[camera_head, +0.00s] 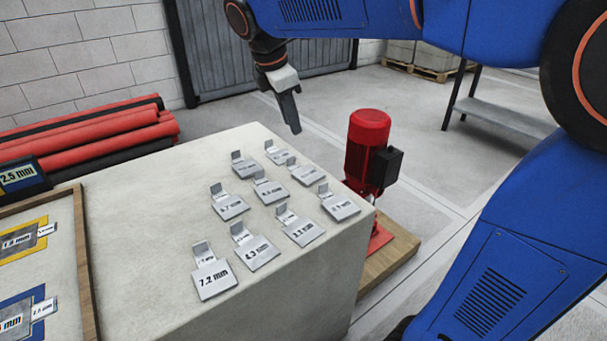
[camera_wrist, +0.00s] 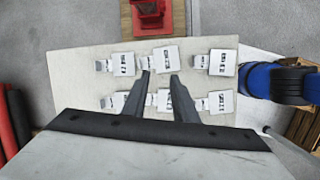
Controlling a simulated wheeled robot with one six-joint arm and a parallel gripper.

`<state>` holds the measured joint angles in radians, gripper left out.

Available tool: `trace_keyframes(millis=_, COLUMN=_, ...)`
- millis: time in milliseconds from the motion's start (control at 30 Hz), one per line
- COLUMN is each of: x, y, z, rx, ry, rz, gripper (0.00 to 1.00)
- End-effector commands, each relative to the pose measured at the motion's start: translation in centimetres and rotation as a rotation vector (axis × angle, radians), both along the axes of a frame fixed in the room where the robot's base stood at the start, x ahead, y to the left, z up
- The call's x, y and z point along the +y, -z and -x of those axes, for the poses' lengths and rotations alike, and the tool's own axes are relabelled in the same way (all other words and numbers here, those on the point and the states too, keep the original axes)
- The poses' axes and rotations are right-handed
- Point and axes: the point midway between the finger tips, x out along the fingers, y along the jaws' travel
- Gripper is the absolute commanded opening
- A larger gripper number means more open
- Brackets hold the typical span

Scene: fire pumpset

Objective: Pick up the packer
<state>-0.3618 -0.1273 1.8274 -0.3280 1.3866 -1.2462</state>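The packers are several flat silver plates with upright tabs and printed millimetre sizes. They lie in rows on the pale block, such as the 7.2 mm packer (camera_head: 214,278) at the near corner; which one is meant I cannot tell. They also show in the wrist view, one of them at the upper right (camera_wrist: 217,63). My gripper (camera_head: 292,115) is above the far end of the block, pointing down. In the wrist view its two fingers (camera_wrist: 160,82) stand apart, with nothing held between the tips. The fingers partly cover packers in the lower row.
The pale block (camera_head: 140,215) has bare top at the left. A wooden-framed board (camera_head: 88,265) with coloured labelled plates lies at the left edge. A red pump motor (camera_head: 368,150) stands close beyond the block's right edge. Red rolls (camera_head: 90,135) lie at the back left.

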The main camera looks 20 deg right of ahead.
Motion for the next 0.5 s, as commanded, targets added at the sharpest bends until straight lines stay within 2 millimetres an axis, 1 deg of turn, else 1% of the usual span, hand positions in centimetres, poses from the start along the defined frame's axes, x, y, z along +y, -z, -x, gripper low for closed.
trace_keyframes(millis=33, x=1.1, y=-0.2, z=-1.3, rx=0.024, ry=-0.061, rz=0.028, gripper=0.26)
trace_keyframes(millis=100, x=2.2, y=-0.5, z=-2.6, rx=0.053, ry=-0.138, rz=0.062, gripper=0.26)
trace_keyframes(millis=200, x=3.4, y=-0.8, z=-4.1, rx=0.087, ry=-0.222, rz=0.1, gripper=0.26)
trace_keyframes(millis=367, x=4.3, y=-0.9, z=-5.1, rx=0.114, ry=-0.285, rz=0.129, gripper=0.26)
trace_keyframes(millis=500, x=3.9, y=0.1, z=-5.3, rx=0.119, ry=-0.292, rz=0.133, gripper=0.26)
